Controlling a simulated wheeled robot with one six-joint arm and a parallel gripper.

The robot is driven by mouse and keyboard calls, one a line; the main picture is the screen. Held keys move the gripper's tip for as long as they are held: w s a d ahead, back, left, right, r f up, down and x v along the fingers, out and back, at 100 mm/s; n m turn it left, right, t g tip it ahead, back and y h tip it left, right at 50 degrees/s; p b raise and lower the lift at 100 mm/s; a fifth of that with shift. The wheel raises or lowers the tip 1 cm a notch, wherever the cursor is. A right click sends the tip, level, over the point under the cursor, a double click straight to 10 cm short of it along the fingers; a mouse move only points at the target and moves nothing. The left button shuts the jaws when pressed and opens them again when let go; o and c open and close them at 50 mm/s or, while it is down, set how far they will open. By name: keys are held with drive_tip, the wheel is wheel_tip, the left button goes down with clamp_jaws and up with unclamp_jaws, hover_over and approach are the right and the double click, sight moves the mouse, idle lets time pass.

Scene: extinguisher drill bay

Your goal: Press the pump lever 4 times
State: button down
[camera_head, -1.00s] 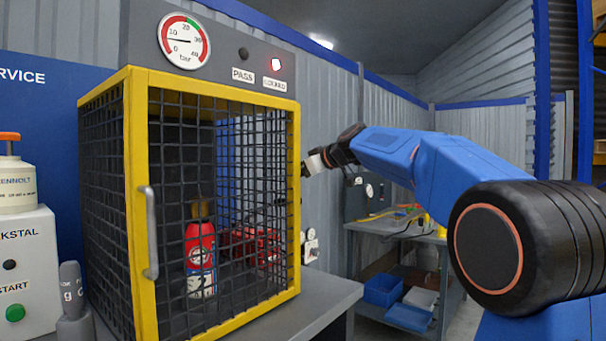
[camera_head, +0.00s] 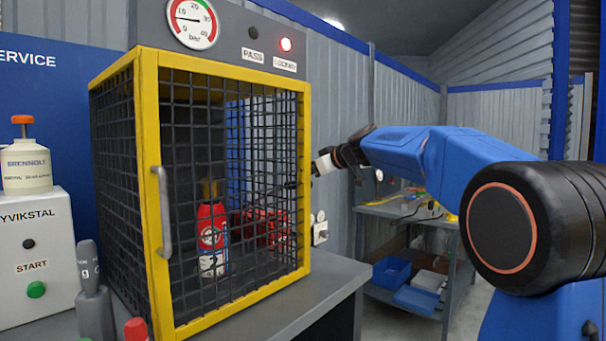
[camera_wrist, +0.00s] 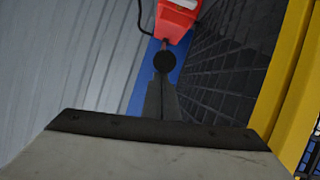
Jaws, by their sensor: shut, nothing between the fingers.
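A red pump body (camera_wrist: 178,14) shows at the top of the wrist view. A black round knob (camera_wrist: 163,62), apparently the pump lever's end, lies just beyond my fingertips; I cannot tell whether they touch. In the head view the red pump (camera_head: 262,228) shows only through the cage mesh, and its lever is hard to make out. My gripper (camera_head: 316,168) is shut and empty, just right of the cage's right edge. Its closed fingers (camera_wrist: 163,90) point toward the knob in the wrist view. The gauge (camera_head: 192,22) needle reads around 10 bar.
A yellow-framed mesh cage (camera_head: 150,200) holds a red extinguisher (camera_head: 211,235); its door is closed. A START button box (camera_head: 35,265) stands at left. A bench with blue bins (camera_head: 392,270) is behind right.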

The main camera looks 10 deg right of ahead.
wheel_tip(320, 180, down, 11)
drive_tip(key=s+d, duration=0.1)
drive_tip(key=s, duration=0.1)
drive_tip(key=shift+s+d, duration=0.4)
drive_tip(key=shift+f, duration=0.1)
wheel_tip(320, 180, up, 6)
drive_tip(key=s, duration=0.2)
drive_tip(key=f+v, duration=0.1)
drive_tip(key=v, duration=0.7)
drive_tip(key=shift+s+d+f, duration=0.25)
drive_tip(key=shift+s+d, duration=0.1)
drive_tip(key=shift+s, duration=0.2)
drive_tip(key=w+a+r, duration=0.1)
drive_tip(key=w+r, duration=0.1)
drive_tip(key=r, duration=0.4)
drive_tip(key=w+a+r, duration=0.1)
drive_tip(key=w+r, duration=0.1)
drive_tip(key=r, duration=0.4)
drive_tip(key=shift+w+a, duration=0.2)
drive_tip(key=shift+a, duration=0.05)
